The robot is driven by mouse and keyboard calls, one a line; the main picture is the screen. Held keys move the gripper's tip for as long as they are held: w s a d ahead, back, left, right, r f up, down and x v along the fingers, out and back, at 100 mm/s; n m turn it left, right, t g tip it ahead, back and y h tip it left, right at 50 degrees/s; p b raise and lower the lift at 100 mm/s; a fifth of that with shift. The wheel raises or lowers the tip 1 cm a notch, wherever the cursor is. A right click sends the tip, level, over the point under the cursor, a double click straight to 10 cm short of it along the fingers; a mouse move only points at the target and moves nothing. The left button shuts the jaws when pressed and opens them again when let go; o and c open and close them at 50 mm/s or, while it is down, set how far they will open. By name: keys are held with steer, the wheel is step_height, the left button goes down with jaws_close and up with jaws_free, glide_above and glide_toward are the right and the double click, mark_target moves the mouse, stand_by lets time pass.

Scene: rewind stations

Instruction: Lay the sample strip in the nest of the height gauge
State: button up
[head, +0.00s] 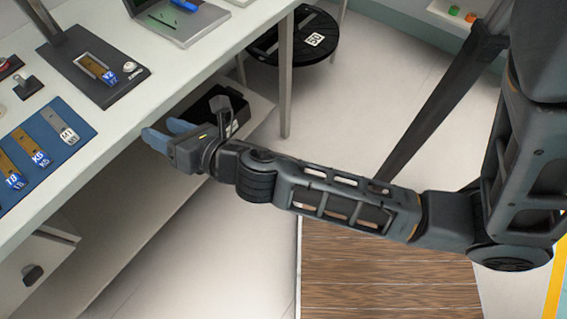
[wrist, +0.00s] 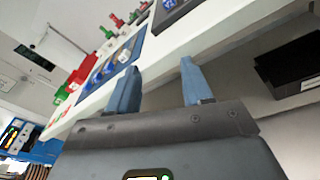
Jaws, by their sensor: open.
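The height gauge (head: 112,93) has a dark base and a column at the back left of the white table. A brown strip with a blue tagged end (head: 109,77) lies in the pale-rimmed nest (head: 82,59) on this base. Part of the base also shows at the top of the wrist view (wrist: 165,16). I cannot tell which is the sample strip. My gripper (head: 166,133) is open and empty beside the table's front edge; its blue fingers also show in the wrist view (wrist: 158,88).
A black bin (head: 205,110) sits on the shelf under the table, near my gripper. A round black stool-like stand (head: 292,40) is behind it. Floor in front is clear.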

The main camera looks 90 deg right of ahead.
steer(key=s+a+m+y, duration=0.5)
steer(key=s+a+m, duration=0.5)
steer(key=s+m, duration=0.25)
steer(key=s+r+m+y, duration=0.1)
steer(key=s+r+m, duration=0.2)
steer(key=s+m, duration=0.2)
steer(key=s+a+r+m+y, duration=0.1)
steer(key=s+r+m, duration=0.2)
steer(key=s+m, duration=0.2)
steer(key=shift+s+r+m, duration=0.25)
steer(key=shift+s+m, duration=0.05)
steer(key=shift+m, duration=0.95)
steer(key=shift+a, duration=0.1)
